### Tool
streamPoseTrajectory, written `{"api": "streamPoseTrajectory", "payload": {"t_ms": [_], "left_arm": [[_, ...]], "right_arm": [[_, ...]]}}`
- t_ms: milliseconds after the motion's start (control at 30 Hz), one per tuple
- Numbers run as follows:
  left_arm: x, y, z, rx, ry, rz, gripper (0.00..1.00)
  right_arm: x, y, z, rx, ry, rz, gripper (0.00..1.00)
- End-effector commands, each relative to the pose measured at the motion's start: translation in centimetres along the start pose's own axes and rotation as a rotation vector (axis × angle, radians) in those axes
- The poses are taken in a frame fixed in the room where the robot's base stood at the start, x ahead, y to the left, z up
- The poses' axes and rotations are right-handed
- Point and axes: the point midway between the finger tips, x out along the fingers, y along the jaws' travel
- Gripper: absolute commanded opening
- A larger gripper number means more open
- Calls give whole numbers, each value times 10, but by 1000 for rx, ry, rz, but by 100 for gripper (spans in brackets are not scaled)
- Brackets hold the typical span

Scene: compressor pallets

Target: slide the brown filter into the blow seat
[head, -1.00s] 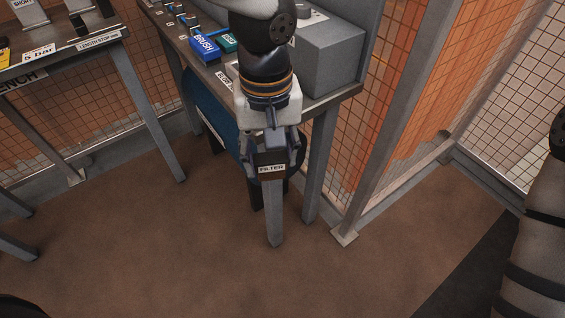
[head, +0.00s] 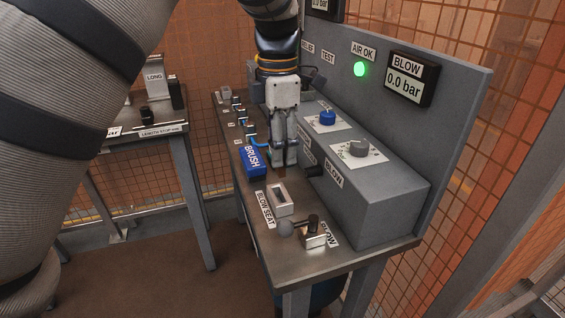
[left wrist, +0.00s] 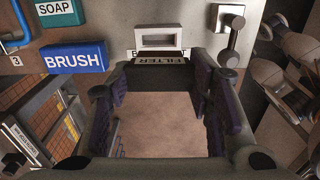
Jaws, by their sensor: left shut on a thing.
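The filter (left wrist: 161,78) is a dark block with a FILTER label, held between the two finger pads of my left gripper in the left wrist view. In the head view my left gripper (head: 284,152) points down above the bench, mostly hiding the filter; only a small brown edge (head: 281,172) shows below the fingertips. The blow seat (head: 281,198) is a small grey block with a slot on the bench top, nearer the camera than the gripper. Its slot (left wrist: 159,38) shows just beyond the filter in the left wrist view. The filter appears outside the slot. My right gripper is not in view.
A blue BRUSH block (head: 252,161) lies left of the gripper. The grey control box (head: 370,190) with knobs rises close on the right. A green AIR OK lamp (head: 359,69) is lit.

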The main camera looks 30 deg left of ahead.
Motion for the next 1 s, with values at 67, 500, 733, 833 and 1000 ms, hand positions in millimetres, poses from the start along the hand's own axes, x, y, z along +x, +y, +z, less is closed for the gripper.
{"api": "streamPoseTrajectory", "payload": {"t_ms": [67,500,733,833,1000], "left_arm": [[-2,1,0,-15,0,0,2],[4,1,0,-15,4,0,2],[31,1,0,-15,5,-2,2],[42,1,0,-15,5,-1,2],[53,1,0,-15,4,0,2]], "right_arm": [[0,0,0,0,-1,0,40],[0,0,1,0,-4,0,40],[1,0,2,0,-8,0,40],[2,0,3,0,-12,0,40],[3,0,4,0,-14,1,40]]}}
